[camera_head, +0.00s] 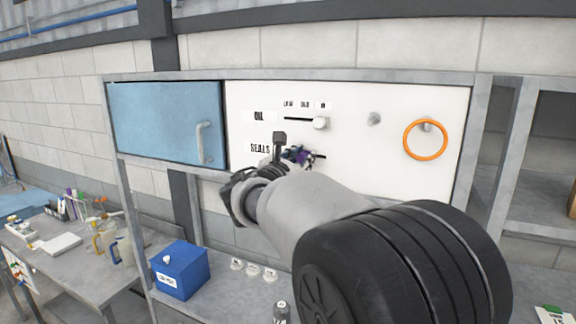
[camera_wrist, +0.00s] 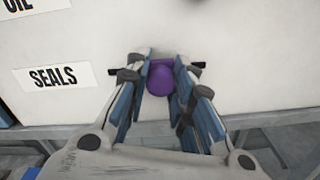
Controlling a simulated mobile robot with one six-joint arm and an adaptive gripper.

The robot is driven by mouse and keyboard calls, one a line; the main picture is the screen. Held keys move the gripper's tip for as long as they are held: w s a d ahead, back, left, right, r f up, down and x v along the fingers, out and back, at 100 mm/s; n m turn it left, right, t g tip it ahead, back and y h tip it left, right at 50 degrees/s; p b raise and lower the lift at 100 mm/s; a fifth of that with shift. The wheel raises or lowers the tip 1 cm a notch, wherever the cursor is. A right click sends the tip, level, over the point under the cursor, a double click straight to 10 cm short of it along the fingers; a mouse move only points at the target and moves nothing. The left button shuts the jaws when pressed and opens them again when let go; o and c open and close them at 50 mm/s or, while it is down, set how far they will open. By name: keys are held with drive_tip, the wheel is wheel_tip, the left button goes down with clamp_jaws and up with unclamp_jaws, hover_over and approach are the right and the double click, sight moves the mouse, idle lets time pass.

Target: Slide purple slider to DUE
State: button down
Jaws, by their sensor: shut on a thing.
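The purple slider (camera_wrist: 162,78) sits on its dark track on the white panel (camera_head: 350,165), to the right of the SEALS label (camera_wrist: 54,77). In the wrist view my gripper (camera_wrist: 161,80) has its fingers on both sides of the purple knob, shut on it. Short dark ends of the track show left and right of the fingers. In the head view my gripper (camera_head: 288,152) and arm cover most of the slider and track. I cannot read a DUE mark in either view.
Above is the OIL row with a white slider knob (camera_head: 320,123) on its own track. A blue door (camera_head: 165,122) is at left. An orange ring (camera_head: 405,139) hangs at right. A blue box (camera_head: 180,270) stands on the shelf below.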

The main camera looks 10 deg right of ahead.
drive_tip(key=shift+s+d, duration=0.1)
drive_tip(key=shift+s, duration=0.05)
drive_tip(key=shift+w+a, duration=0.3)
drive_tip(key=c, duration=1.8)
unclamp_jaws()
drive_tip(key=shift+w+a, duration=0.1)
drive_tip(key=shift+a, duration=0.05)
drive_tip(key=o, duration=0.4)
drive_tip(key=shift+s+d, duration=0.2)
drive_tip(key=shift+d, duration=0.05)
drive_tip(key=shift+w+a, duration=0.1)
drive_tip(key=v, duration=1.2)
